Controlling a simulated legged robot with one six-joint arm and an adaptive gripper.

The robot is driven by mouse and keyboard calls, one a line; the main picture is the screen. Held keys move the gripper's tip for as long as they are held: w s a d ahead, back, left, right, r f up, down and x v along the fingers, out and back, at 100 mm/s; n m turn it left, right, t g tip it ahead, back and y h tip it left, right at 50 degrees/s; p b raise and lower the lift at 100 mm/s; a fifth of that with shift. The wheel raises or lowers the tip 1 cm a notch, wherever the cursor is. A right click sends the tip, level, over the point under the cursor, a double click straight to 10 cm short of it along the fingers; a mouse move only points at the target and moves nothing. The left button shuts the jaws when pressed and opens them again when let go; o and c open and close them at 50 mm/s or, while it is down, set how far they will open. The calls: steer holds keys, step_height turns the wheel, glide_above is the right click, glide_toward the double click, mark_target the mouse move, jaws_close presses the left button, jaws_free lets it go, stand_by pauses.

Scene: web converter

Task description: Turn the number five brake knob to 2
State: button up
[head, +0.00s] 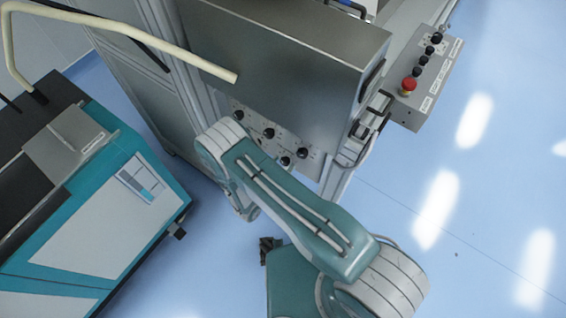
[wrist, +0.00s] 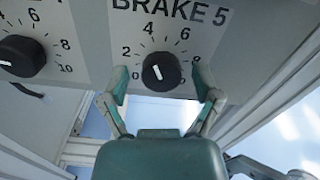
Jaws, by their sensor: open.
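The brake 5 knob (wrist: 162,70) is round and black with a white pointer line, on a grey panel under the label "BRAKE 5". The dial shows 0, 2, 4 and 6; the right finger covers part of the scale's right side. The white line runs steeply, slightly tilted; I cannot tell which number it marks. My gripper (wrist: 161,84) is open, one finger on each side of the knob, with gaps to it. In the head view my arm hides most of the gripper, and the panel's black knobs (head: 268,133) are too small to read.
Another black knob (wrist: 20,56) sits left of brake 5. A grey control box (head: 425,75) with a red button (head: 409,85) is at the upper right. A teal and white machine (head: 110,215) stands at the left. Blue floor (head: 480,220) is clear at the right.

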jaws_close()
steer(key=shift+n, duration=0.3)
steer(key=n, duration=1)
steer(key=shift+a, duration=0.1)
stand_by(0.4)
